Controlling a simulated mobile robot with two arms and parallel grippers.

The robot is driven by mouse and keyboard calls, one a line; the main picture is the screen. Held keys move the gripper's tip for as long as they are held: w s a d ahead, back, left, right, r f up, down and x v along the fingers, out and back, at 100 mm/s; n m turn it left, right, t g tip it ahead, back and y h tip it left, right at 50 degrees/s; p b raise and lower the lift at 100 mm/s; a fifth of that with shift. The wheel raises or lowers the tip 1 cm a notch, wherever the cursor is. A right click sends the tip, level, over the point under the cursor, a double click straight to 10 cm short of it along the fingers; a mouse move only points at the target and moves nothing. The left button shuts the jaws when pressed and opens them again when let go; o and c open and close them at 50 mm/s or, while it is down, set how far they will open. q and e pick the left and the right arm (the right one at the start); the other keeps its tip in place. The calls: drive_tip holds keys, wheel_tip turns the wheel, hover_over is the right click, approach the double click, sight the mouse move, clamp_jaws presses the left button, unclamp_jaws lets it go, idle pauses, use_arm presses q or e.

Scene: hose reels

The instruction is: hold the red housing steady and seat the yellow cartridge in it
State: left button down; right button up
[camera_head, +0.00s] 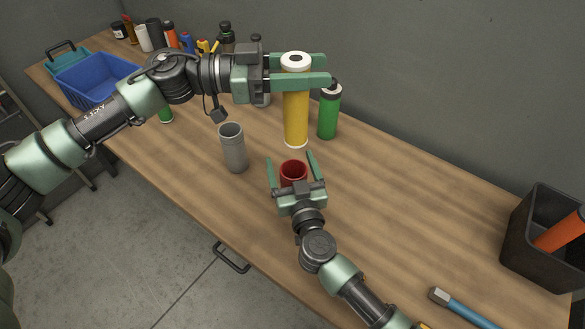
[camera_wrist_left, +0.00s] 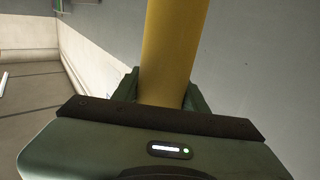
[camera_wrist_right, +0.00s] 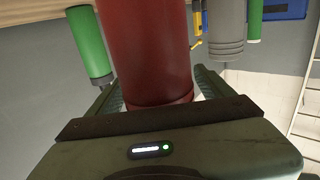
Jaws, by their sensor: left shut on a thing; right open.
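The yellow cartridge (camera_head: 296,115) is upright with a white top, and my left gripper (camera_head: 299,80) is shut on it near its upper end. The left wrist view shows the cartridge (camera_wrist_left: 172,50) between the fingers. The red housing (camera_head: 293,170) is an open-topped cup on the bench, in front of the cartridge in the head view. My right gripper (camera_head: 291,167) is open with its fingers on either side of the housing. The right wrist view shows the housing (camera_wrist_right: 150,50) between the fingers, with a gap visible at the right. I cannot tell whether the cartridge's lower end touches the bench.
A grey cylinder (camera_head: 233,148) stands left of the housing, and a green bottle (camera_head: 329,112) stands right of the cartridge. A blue bin (camera_head: 92,82) and several bottles are at the back left. A black bin (camera_head: 545,240) and a blue-handled tool (camera_head: 465,308) are at the right. The bench between is clear.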

drive_tip(key=shift+c, duration=0.3)
drive_tip(key=c, duration=1.6)
use_arm(q)
wheel_tip(320, 180, down, 20)
drive_tip(key=w+n+t+y, duration=0.1)
drive_tip(key=n+t+y, duration=0.2)
drive_tip(key=n+t, duration=0.2)
drive_tip(key=t, duration=0.3)
drive_tip(key=shift+a+f+n+t, duration=0.15)
drive_tip(key=shift+a+n+t, duration=0.15)
